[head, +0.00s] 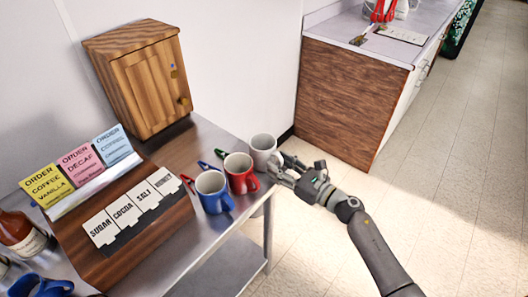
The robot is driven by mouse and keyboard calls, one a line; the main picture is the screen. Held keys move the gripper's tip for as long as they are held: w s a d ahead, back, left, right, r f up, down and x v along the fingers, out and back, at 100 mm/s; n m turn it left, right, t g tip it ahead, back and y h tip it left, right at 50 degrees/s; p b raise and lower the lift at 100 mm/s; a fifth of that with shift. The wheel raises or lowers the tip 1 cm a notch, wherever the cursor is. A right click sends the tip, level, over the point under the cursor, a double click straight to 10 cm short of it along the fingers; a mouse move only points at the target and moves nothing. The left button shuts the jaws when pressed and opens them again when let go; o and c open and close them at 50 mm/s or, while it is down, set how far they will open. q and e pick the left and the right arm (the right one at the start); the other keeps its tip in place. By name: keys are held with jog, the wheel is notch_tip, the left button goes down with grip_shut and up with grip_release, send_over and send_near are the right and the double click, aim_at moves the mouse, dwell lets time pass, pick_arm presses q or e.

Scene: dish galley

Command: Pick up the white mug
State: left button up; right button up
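The white mug (263,146) stands upright at the far right corner of the metal-edged table, just behind the red mug. My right gripper (277,169) is at the mug's right side, with its fingers close against or around that side. I cannot tell whether the fingers touch the mug or have closed on it. The mug's lower right part and its handle are hidden. My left gripper is not in the head view.
A red mug (239,176) and a blue mug (213,193) stand close by in a row. A wooden cabinet (144,80), order cards (83,164) and a label board (132,211) are on the left. A wood-sided counter (345,103) stands behind; floor is clear at right.

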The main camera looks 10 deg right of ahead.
jog(key=shift+w+a, duration=0.1)
jog(key=shift+w, duration=0.1)
grip_shut()
jog(key=shift+r, duration=0.1)
dwell(0.4)
